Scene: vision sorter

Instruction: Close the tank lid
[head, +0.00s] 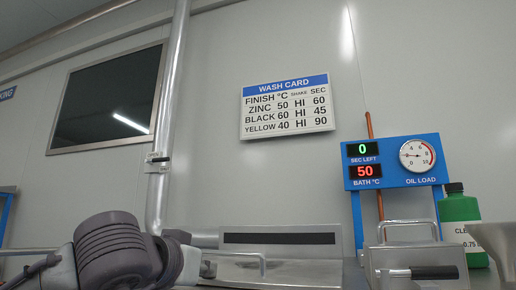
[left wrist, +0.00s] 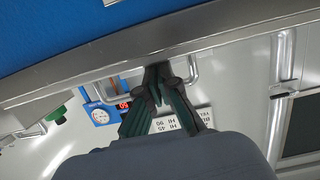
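The grey metal tank lid (head: 300,272) shows low in the middle of the head view, with a thin bar handle (head: 242,256) near its left side. My left gripper (head: 185,262) reaches in from the left, and its wrist hides its fingers and the handle's left end. In the left wrist view, its dark green fingers (left wrist: 160,82) come together at the middle of a U-shaped metal handle (left wrist: 194,68) on a grey edge (left wrist: 235,45). They appear shut on the handle, though the contact is partly hidden. My right gripper is not in view.
At the right stand a blue panel (head: 391,150) with displays and a gauge, a green bottle (head: 459,212) and a metal box with a handle (head: 418,255). A vertical pipe (head: 170,120) and a wash card (head: 287,106) are on the wall behind.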

